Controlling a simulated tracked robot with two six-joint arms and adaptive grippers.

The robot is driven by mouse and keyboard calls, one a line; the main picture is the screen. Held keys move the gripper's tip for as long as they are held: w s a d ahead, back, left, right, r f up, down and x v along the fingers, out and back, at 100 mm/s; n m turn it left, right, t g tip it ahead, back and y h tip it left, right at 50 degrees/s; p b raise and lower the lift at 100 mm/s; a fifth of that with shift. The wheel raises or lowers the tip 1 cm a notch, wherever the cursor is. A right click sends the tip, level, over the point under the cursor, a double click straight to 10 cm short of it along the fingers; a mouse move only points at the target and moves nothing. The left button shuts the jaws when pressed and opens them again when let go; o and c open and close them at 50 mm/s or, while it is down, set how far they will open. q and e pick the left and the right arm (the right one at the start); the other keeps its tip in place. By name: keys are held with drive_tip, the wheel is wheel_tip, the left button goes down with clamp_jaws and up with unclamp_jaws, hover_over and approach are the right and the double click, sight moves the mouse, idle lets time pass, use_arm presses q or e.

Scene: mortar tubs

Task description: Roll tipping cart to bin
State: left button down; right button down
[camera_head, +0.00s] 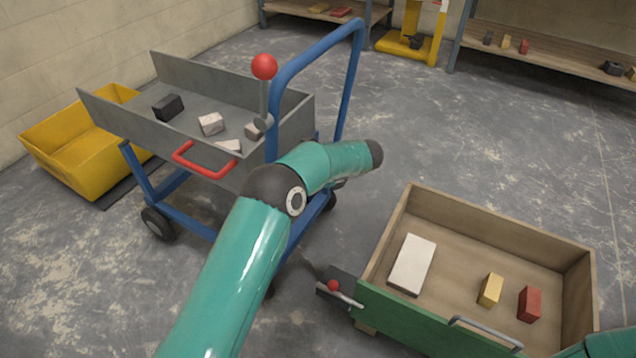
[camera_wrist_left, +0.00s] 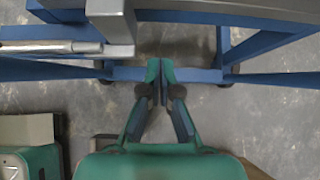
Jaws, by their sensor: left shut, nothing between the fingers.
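The tipping cart has a grey tray (camera_head: 196,88) on a blue frame with dark wheels. Its tall blue push handle (camera_head: 318,52) rises at the right end. A lever with a red knob (camera_head: 264,67) and a red side handle (camera_head: 203,165) are on it. The tray is level and holds a black block and several pale pieces. The yellow bin (camera_head: 78,150) is on the floor beyond the cart's left end. My left arm crosses in front of the cart and hides part of it. In the left wrist view my left gripper (camera_wrist_left: 160,70) is shut and empty over blue frame bars; contact cannot be told.
A wooden box with a green front (camera_head: 430,325) stands at right, holding white, yellow and red blocks. A small red-knobbed latch (camera_head: 333,286) sits at its left corner. Shelves (camera_head: 555,50) and a yellow stand (camera_head: 405,45) are at the back. Floor between is clear.

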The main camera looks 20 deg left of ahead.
use_arm(q)
drive_tip(key=a+b, duration=0.1)
drive_tip(key=a, duration=0.1)
drive_tip(key=a+f+b, duration=0.1)
drive_tip(key=a, duration=0.2)
drive_tip(key=shift+w+a+f, duration=0.1)
drive_tip(key=shift+w+a, duration=0.05)
drive_tip(key=shift+w, duration=0.05)
